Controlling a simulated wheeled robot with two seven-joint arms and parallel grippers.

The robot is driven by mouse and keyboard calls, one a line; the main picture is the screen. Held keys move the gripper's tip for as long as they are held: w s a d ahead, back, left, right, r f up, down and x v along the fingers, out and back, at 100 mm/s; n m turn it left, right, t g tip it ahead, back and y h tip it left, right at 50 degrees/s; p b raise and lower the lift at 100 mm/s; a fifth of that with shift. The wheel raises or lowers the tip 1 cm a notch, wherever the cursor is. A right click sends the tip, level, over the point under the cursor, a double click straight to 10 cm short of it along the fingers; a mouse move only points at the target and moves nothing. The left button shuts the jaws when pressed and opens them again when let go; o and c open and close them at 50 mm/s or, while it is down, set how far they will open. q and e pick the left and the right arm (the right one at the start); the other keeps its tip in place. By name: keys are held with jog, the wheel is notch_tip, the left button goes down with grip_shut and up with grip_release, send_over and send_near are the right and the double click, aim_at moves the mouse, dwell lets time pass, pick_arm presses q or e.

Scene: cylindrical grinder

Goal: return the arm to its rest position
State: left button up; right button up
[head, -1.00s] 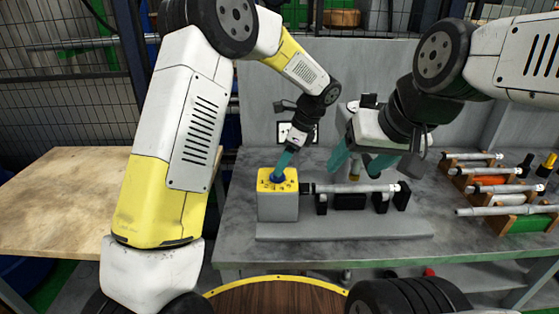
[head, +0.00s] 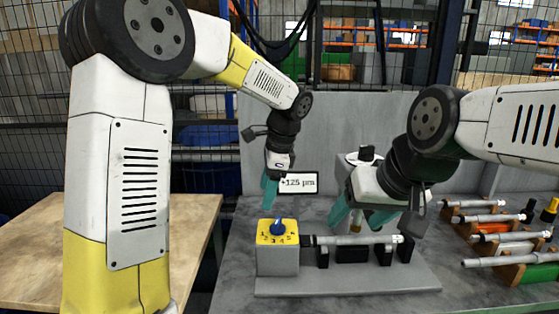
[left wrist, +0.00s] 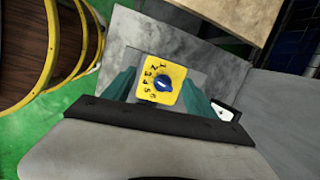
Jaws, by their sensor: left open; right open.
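My left gripper (head: 270,190) hangs above the yellow dial box, apart from it. Its teal fingers are open and empty, and they show on both sides of the dial in the left wrist view (left wrist: 162,92). The yellow dial face (head: 291,239) has numbers and a blue knob (head: 278,227); the knob also shows in the left wrist view (left wrist: 162,84). My right gripper (head: 362,218) is open, with its teal fingers above the right part of the grinder fixture. Its arm comes in from the right.
A metal shaft (head: 350,240) lies across black supports on a grey base (head: 350,284). A sign (head: 299,183) reading "125 µm" stands behind. A rack with several shafts (head: 520,275) is at the right. A wooden table (head: 195,222) is at the left.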

pick_arm(q)
jog(key=s+a+r+n+t+h, duration=0.2)
jog(key=s+a+n, duration=0.3)
jog(key=s+n, duration=0.3)
jog(key=s+a+r+n+t+h, duration=0.2)
jog(key=s+a+n, duration=0.4)
jog(key=s, duration=0.7)
jog(key=shift+a+r+n+t+h, duration=0.25)
jog(key=shift+r+n+t+h, duration=0.15)
jog(key=shift+r+n, duration=0.55)
